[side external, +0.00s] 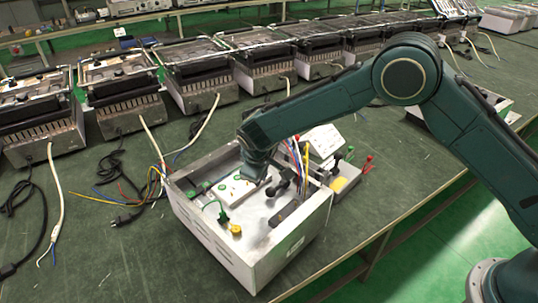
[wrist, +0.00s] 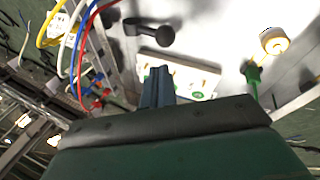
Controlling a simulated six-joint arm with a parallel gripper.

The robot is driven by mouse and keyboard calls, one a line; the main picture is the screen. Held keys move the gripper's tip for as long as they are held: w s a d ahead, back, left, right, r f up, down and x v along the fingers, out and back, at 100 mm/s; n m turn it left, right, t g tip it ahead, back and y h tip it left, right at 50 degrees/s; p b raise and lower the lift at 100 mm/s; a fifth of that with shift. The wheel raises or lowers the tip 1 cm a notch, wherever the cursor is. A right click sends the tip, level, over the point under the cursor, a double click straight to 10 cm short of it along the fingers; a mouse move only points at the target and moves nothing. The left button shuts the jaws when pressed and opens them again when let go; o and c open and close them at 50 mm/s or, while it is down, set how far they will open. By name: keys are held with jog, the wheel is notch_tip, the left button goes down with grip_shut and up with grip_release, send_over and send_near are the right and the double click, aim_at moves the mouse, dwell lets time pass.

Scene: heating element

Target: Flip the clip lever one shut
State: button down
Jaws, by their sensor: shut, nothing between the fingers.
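My gripper (side external: 257,180) reaches down into the open metal box (side external: 292,252) in the side view. In the wrist view its fingers (wrist: 157,82) are together and empty, pointing at a white block (wrist: 198,78) with green marks. A black lever with a round knob (wrist: 160,34) stands just beyond and left of the fingertips, apart from them in the picture. Dark levers also show right of my gripper in the side view (side external: 281,186). I cannot tell which is clip lever one, or whether it is shut. My gripper partly hides the white block (side external: 233,190) in the side view.
Red, blue, white and yellow wires (wrist: 70,40) arch close to the left of the fingers. A green piece (wrist: 252,75) and a yellow-white round part (wrist: 275,40) stand to the right. A small unit (side external: 345,178) adjoins the box. Several similar units line the bench's back.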

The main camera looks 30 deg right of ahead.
jog(key=s+a+r, duration=0.3)
jog(key=a+r, duration=0.2)
jog(key=r, duration=0.2)
jog(key=shift+s, duration=0.3)
jog(key=s+d+r+m+y, duration=0.1)
jog(key=s+d+r+m, duration=0.1)
jog(key=s+d+r, duration=0.55)
jog(key=s+d+r+m+y, duration=0.1)
jog(key=s+d+r, duration=0.3)
jog(key=d+r, duration=0.6)
jog(key=s+d+r+m+t, duration=0.1)
jog(key=s+d, duration=0.2)
jog(key=s, duration=0.8)
jog(key=s+d+m+t+y, duration=0.1)
jog(key=s+d+m, duration=0.1)
jog(key=s, duration=0.9)
jog(key=shift+s+d+r, duration=0.2)
jog(key=shift+d+r, duration=0.2)
jog(key=shift+d, duration=0.5)
